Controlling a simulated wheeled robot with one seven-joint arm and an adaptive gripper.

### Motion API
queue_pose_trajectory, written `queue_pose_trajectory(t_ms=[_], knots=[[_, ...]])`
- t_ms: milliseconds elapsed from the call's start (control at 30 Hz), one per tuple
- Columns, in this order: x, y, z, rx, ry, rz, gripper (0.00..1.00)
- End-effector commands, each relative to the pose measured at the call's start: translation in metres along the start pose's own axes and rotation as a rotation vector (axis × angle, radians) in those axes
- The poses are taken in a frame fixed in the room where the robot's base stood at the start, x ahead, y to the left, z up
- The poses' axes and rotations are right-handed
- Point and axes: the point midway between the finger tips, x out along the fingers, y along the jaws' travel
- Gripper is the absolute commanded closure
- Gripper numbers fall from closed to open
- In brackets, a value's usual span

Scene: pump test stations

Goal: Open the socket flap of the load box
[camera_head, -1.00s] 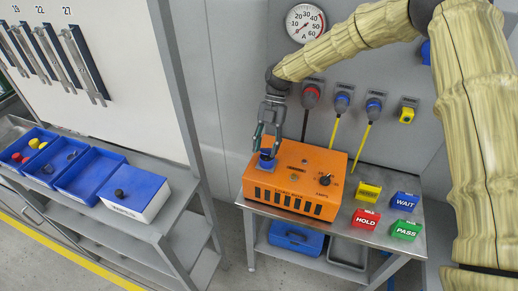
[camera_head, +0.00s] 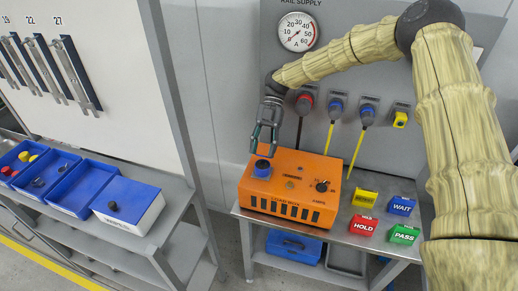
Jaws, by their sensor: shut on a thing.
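The orange load box (camera_head: 291,188) stands on the left part of the steel table, with dark slots along its front and a black knob at its right. Its blue socket (camera_head: 262,173) is at the back left of the top.
HOLD (camera_head: 363,226), WAIT (camera_head: 401,205), PASS (camera_head: 404,234) and yellow (camera_head: 365,197) blocks stand right of the box. Plugs with cables hang on the wall behind, under a round gauge (camera_head: 297,32). A shelf with blue bins (camera_head: 85,187) is at the left.

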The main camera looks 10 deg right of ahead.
Motion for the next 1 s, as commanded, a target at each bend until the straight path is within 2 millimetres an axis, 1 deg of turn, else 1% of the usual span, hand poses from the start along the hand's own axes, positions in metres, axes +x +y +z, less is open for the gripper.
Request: queue_pose_trajectory(t_ms=[267,300,400,767,867,1000], knots=[[0.0,-0.001,0.001,0.002,0.0,-0.001,1.0],[0.0,-0.001,0.001,0.002,-0.001,-0.001,0.52],[0.0,0.0,0.0,0.001,-0.001,-0.001,0.36],[-0.002,0.001,-0.002,0.0,-0.001,-0.001,0.36],[-0.007,0.001,-0.007,-0.001,-0.001,0.0,0.36],[-0.021,0.001,-0.022,-0.001,-0.002,0.0,0.36]])
